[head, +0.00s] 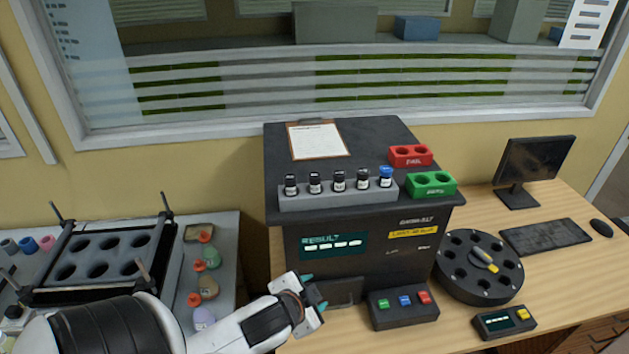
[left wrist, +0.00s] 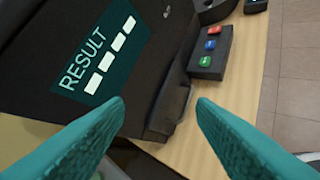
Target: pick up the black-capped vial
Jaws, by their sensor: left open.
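Several black-capped vials stand upright in a grey rack (head: 330,199) on top of the dark analyzer; one of them, a black-capped vial (head: 314,183), is second from the left. A blue-capped vial (head: 386,177) stands at the rack's right end. My left gripper (head: 315,292) is in front of the analyzer's lower front, below and apart from the rack. Its teal fingers are spread with nothing between them in the left wrist view (left wrist: 160,108). No vial shows in the left wrist view. My right gripper is not in view.
The analyzer (head: 400,264) has a result screen (head: 333,245) and a button box (head: 404,309) in front. Red (head: 410,156) and green (head: 431,186) holders sit right of the rack. A round carousel (head: 480,268) and monitor (head: 535,172) stand right. A clipboard (head: 318,141) lies behind the rack.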

